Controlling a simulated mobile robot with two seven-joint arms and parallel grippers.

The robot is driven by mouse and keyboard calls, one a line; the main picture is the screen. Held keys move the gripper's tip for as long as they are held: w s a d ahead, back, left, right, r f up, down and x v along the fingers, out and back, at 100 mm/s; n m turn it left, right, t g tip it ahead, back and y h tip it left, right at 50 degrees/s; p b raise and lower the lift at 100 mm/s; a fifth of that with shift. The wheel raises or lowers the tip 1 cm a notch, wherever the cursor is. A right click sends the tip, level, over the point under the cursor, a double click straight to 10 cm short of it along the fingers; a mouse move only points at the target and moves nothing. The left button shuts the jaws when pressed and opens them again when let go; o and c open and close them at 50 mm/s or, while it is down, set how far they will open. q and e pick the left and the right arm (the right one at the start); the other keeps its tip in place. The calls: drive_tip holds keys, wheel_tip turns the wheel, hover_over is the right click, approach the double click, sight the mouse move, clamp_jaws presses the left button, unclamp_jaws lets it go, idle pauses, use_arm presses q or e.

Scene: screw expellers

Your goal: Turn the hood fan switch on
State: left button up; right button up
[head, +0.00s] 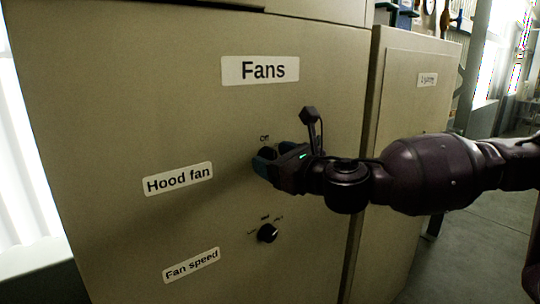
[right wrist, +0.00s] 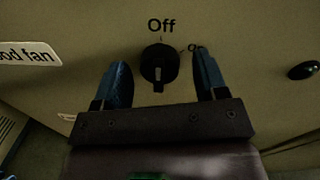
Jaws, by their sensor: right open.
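The hood fan switch is a round black knob (right wrist: 160,65) on the beige cabinet front, with "Off" printed above it. In the right wrist view a partly covered label shows at its upper right. A pale mark shows on the knob's lower face. My right gripper (right wrist: 163,85) is open, with one blue finger on each side of the knob and a visible gap to each. In the head view my right gripper (head: 264,162) is at the panel beside the "Hood fan" label (head: 178,178) and largely hides the knob. My left gripper is not in view.
The fan speed knob (head: 267,233) is below, with its "Fan speed" label (head: 191,265) to the left. A "Fans" sign (head: 260,69) is above. A second cabinet (head: 412,100) stands to the right behind my arm. A dark oval part (right wrist: 303,70) shows at the wrist view's right.

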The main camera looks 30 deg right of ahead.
drive_tip(key=c, duration=0.9)
drive_tip(key=shift+m, duration=0.3)
drive_tip(key=m, duration=1.1)
drive_tip(key=shift+d+m+t+h+b, duration=0.1)
drive_tip(key=shift+m+t+h+b, duration=0.2)
drive_tip(key=shift+t+b, duration=0.1)
